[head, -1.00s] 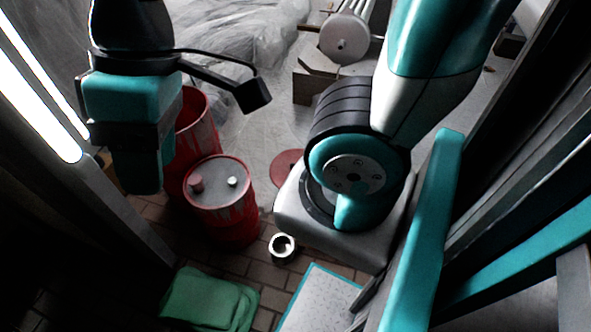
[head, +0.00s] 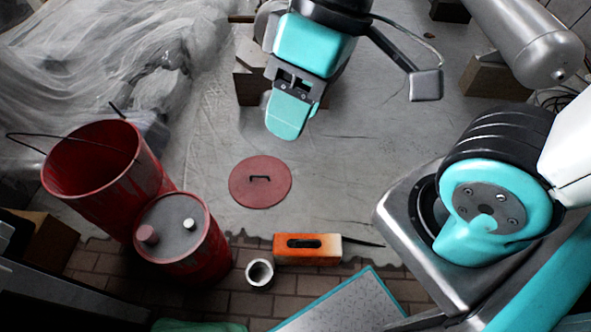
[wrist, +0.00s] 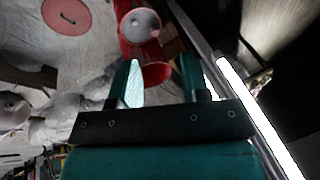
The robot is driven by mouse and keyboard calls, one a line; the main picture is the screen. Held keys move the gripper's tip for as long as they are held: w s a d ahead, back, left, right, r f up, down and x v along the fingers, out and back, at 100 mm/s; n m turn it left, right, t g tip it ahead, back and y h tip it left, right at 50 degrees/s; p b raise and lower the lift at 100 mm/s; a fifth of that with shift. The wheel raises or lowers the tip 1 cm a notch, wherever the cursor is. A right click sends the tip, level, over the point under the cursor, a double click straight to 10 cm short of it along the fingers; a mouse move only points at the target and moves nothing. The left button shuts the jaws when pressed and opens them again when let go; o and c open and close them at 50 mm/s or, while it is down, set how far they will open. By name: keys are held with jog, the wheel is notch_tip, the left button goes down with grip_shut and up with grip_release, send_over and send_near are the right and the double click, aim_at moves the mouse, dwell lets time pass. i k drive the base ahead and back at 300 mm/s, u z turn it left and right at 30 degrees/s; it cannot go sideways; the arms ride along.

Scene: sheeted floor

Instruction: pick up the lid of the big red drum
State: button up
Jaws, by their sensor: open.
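A flat round red lid (head: 270,193) with a small dark handle (head: 259,178) lies on the sheeted floor. It also shows at the top left of the wrist view (wrist: 60,22). The big red drum (head: 105,180) stands open at the left, its inside showing. My gripper (head: 289,122) hangs above the floor, higher in the picture than the lid and apart from it. In the wrist view its two fingers (wrist: 162,82) stand apart with nothing gripped between them; the open drum (wrist: 156,75) shows behind the gap.
A smaller red drum (head: 178,230) with a grey top and two caps stands beside the big one. An orange-and-white tool (head: 307,249) and a white ring-shaped cup (head: 260,273) lie near the lid. Crumpled plastic sheeting (head: 90,60) fills the upper left. Floor right of the lid is clear.

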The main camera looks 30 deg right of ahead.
aim_at(260, 182)
jog(key=z, duration=0.2)
jog(key=k, duration=1)
jog(key=z, duration=1.3)
jog(key=i, duration=4.05)
jog(key=u, duration=3.8)
